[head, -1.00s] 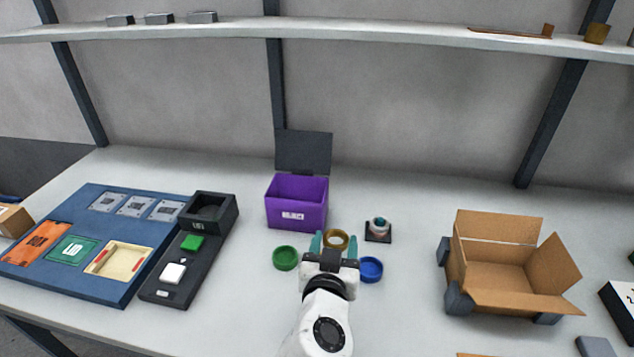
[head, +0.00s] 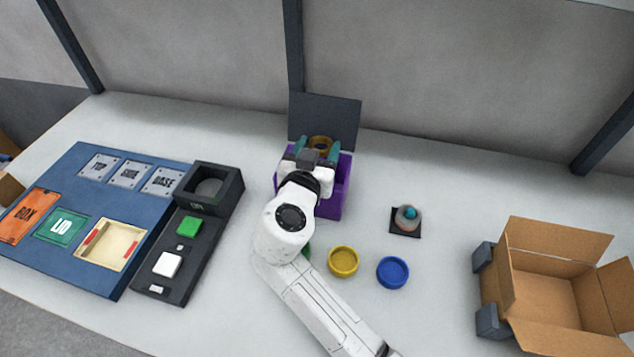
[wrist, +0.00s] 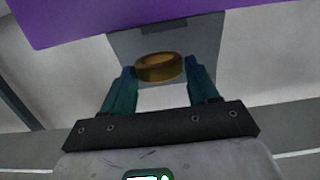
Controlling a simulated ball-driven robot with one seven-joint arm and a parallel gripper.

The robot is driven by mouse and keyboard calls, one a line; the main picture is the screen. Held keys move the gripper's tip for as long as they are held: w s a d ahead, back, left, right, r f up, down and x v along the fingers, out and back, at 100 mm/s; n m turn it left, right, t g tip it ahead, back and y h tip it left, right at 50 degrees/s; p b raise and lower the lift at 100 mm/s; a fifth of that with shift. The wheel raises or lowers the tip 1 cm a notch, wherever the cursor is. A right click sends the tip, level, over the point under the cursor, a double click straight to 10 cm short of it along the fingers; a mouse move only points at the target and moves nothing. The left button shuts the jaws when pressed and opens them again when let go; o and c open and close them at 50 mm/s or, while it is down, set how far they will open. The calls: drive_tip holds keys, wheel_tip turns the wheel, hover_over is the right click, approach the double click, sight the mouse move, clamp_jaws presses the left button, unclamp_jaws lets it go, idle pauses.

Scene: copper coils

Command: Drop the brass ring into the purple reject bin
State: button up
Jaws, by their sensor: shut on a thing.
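The brass ring (head: 320,141) is between the teal fingers of my gripper (head: 320,147), which is shut on it. The ring also shows between the fingertips in the wrist view (wrist: 159,67). The purple reject bin (head: 331,206) stands on the table, its dark lid panel (head: 340,117) raised behind it. In the head view my gripper and wrist overlap the bin's left and back part, with the ring in front of the lid panel. My wrist hides much of the bin's opening. The ring's exact height over the bin cannot be told.
A yellow dish (head: 343,263) and a blue dish (head: 392,272) sit in front of the bin. A small dark-based device (head: 406,220) is to its right. An open cardboard box (head: 555,290) is at far right. A dark button console (head: 180,255) and a blue board (head: 130,160) are at left.

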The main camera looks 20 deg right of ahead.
drive_tip(key=shift+f+b, duration=0.55)
drive_tip(key=shift+f, duration=1.3)
drive_tip(key=o, duration=1.3)
drive_tip(key=shift+c, duration=0.2)
drive_tip(key=v, duration=1.1)
